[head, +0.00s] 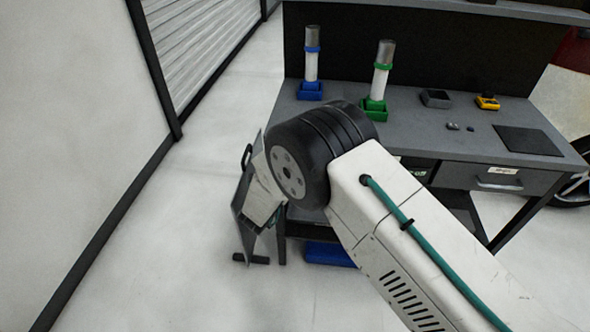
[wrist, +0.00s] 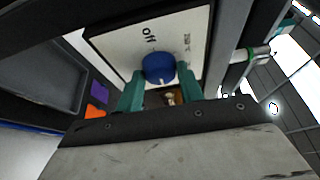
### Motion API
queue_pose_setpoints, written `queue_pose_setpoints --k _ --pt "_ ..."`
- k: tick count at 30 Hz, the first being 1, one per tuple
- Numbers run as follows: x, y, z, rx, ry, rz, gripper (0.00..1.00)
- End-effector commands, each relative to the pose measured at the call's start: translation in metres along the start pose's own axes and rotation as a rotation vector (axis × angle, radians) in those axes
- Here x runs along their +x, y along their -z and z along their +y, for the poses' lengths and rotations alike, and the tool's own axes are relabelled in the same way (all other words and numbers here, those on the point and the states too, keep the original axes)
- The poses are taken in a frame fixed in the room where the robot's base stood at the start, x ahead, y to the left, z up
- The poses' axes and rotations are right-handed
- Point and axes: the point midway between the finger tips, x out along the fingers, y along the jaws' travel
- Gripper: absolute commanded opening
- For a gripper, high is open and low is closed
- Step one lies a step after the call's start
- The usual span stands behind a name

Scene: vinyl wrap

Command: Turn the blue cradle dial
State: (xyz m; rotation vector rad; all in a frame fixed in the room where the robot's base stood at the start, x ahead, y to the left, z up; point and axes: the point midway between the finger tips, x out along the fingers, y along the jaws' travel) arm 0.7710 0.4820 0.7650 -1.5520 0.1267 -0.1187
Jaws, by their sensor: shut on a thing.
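In the wrist view a round blue dial (wrist: 159,67) sits on a white panel (wrist: 118,42) with dark lettering; one mark reads like "Off", the other is too small to read. My gripper (wrist: 160,78) has its two teal fingers on either side of the dial and is shut on it. The dial's lower part is partly hidden by the gripper. In the head view my arm hides the gripper and dial; a tilted panel edge (head: 241,205) shows at the arm's far end. A blue cradle (head: 310,91) holding an upright roll (head: 311,66) stands on the bench.
The grey bench (head: 460,135) also holds a green cradle (head: 373,108) with a roll, a dark box (head: 436,98), a yellow item (head: 487,102) and a black mat (head: 527,140). A wall lies left. The floor (head: 170,250) between is clear.

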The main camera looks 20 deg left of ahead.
Motion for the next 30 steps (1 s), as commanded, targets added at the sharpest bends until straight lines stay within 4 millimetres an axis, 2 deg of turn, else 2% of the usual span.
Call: queue_pose_setpoints --k 3,4,5,6,14,17,27,30 --pt "0.0 -0.001 0.0 0.001 0.0 -0.001 0.14" --pt "0.0 -0.001 0.0 0.001 0.0 -0.001 0.46" --pt "0.0 -0.001 0.0 0.001 0.0 -0.001 0.54" --pt "0.0 -0.001 0.0 0.0 0.0 -0.001 0.58" --pt "-0.001 0.0 0.0 0.0 0.0 0.0 0.58" --pt "-0.007 -0.001 0.0 -0.001 0.0 -0.002 0.58" --pt "-0.063 -0.002 0.0 0.0 0.001 -0.004 0.58" --pt "-0.072 -0.001 0.0 0.0 0.0 -0.001 0.58"
